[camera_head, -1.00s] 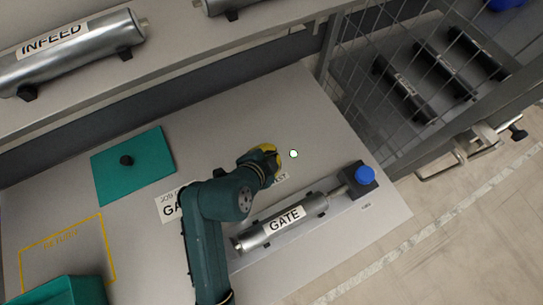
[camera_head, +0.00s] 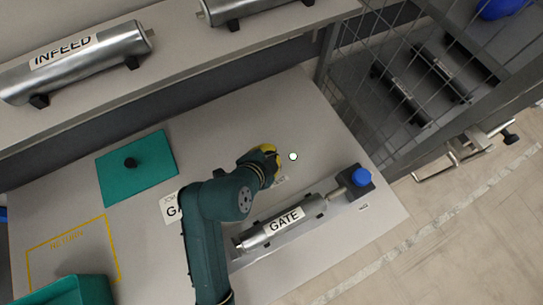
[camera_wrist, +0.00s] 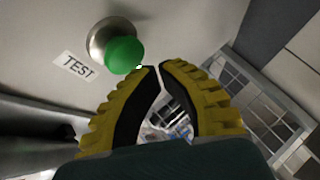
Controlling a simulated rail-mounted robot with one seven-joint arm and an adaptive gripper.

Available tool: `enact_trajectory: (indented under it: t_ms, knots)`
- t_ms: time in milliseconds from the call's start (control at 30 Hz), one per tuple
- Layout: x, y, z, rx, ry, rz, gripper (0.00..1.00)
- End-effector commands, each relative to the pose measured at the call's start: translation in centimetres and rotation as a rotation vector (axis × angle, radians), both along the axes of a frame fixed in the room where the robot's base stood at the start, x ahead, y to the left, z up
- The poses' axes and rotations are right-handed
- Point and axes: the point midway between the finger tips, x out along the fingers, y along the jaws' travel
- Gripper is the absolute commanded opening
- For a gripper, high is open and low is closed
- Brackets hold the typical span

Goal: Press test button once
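The test button is a green dome in a round metal collar, in the upper left of the wrist view (camera_wrist: 124,55). A white label reading TEST (camera_wrist: 75,66) lies left of it. My gripper (camera_wrist: 159,66) has yellow and black fingers whose tips come together just right of the button's lower edge; I cannot tell whether they touch it. The fingers hold nothing. In the head view my gripper (camera_head: 270,157) hangs over the bench, and the button cannot be made out there.
A GATE cylinder (camera_head: 264,236) with a blue knob (camera_head: 361,177) lies right of my arm. A teal plate with a black knob (camera_head: 155,180) and a teal bin (camera_head: 90,290) are on the left. A wire mesh fence (camera_head: 370,90) stands at the right. A small white dot (camera_head: 293,156) shows near my gripper.

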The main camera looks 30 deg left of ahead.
Motion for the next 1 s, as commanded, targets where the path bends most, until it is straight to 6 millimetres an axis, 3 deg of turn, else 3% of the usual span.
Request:
enact_trajectory:
  t_ms: [533, 1000]
  knots:
    - [0.0, 0.0, 5.2, 0.001, -0.001, -0.001, 0.00]
    - [0.0, 0.0, 5.0, 0.000, -0.001, 0.000, 0.00]
